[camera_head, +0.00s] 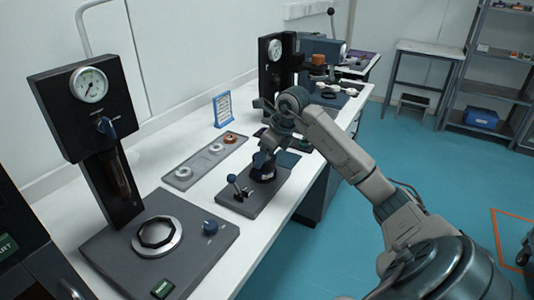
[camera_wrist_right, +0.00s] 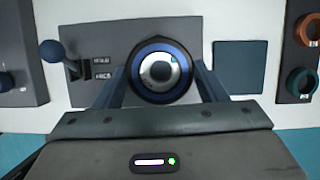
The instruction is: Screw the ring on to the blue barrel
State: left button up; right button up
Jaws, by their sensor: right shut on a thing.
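The blue barrel (camera_head: 263,174) stands upright on a dark grey base plate, beside a lever with a dark blue knob. My right gripper (camera_head: 266,158) is above it, pointing down. In the right wrist view the gripper's two fingers (camera_wrist_right: 160,88) are on either side of a round piece, the ring (camera_wrist_right: 160,42), with a dark rim, a blue band and a silvery middle. The fingers are shut on the ring, in line with the barrel. Whether the threads are engaged is hidden. My left gripper is not in view.
A grey tray (camera_head: 200,168) with several rings lies left of the base plate. A gauge stand (camera_head: 93,100) with a round seat (camera_head: 157,237) is at the front left. A blue-framed card (camera_head: 222,109) stands behind. The base plate's lever (camera_head: 236,188) is close to the barrel.

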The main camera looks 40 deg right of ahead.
jog(key=m+h, duration=0.1)
jog(key=m, duration=0.1)
jog(key=m+p, duration=0.1)
jog(key=m, duration=0.1)
jog(key=shift+a+r+h, duration=0.15)
jog(key=shift+h, duration=0.25)
jog(key=o, duration=0.8)
jog(key=shift+m, duration=0.5)
jog(key=o, duration=0.4)
jog(key=shift+o, duration=0.3)
jog(key=shift+d+f, duration=0.2)
jog(key=shift+d, duration=0.1)
jog(key=shift+s+a+r, duration=0.1)
jog(key=shift+r, duration=0.3)
jog(key=b+v, duration=0.1)
jog(key=v, duration=0.9)
jog(key=shift+s, duration=0.15)
